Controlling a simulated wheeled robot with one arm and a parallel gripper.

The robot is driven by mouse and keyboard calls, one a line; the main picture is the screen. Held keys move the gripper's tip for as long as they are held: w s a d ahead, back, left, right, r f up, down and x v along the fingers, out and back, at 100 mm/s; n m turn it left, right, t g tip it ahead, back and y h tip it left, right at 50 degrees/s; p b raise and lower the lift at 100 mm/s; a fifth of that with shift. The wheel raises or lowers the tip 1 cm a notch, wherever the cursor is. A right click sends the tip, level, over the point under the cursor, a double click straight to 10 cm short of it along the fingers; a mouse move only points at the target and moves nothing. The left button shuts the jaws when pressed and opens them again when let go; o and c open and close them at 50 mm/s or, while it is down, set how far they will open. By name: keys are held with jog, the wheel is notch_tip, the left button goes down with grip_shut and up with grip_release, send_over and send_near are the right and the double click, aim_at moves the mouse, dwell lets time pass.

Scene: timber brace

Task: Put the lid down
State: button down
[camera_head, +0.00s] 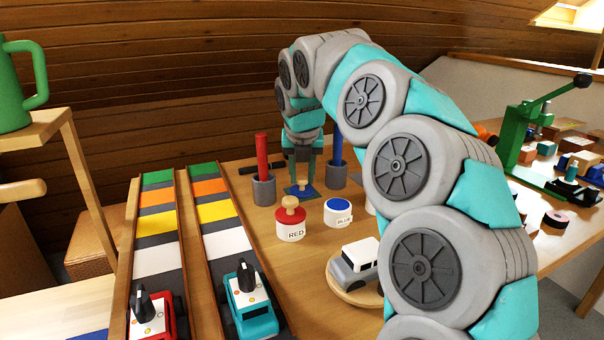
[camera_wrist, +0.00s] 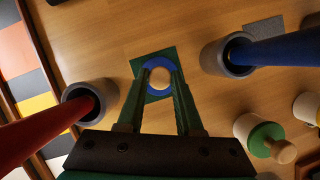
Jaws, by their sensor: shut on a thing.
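My gripper (camera_head: 302,176) points down at the back of the table, and its green fingers (camera_wrist: 160,80) are shut on the wooden knob of a blue lid. The knob (camera_wrist: 160,77) shows between the fingertips, with the blue lid (camera_wrist: 158,63) around it. The lid is over a small dark green square mat (camera_wrist: 138,68); I cannot tell whether it touches the mat. The pot marked BLUE (camera_head: 338,218) stands nearer the front with its blue top showing and no knob on it.
Grey holders with a red stick (camera_head: 263,155) and a blue stick (camera_head: 337,148) stand close on either side of my gripper. The red-lidded RED pot (camera_head: 290,232) and a toy car (camera_head: 355,262) stand in front. A green-lidded pot (camera_wrist: 262,137) shows at right in the wrist view.

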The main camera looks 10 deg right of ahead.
jog(key=c, duration=0.6)
grip_release()
jog(key=shift+f, duration=0.1)
jog(key=shift+o, duration=0.2)
jog(key=v, duration=1.2)
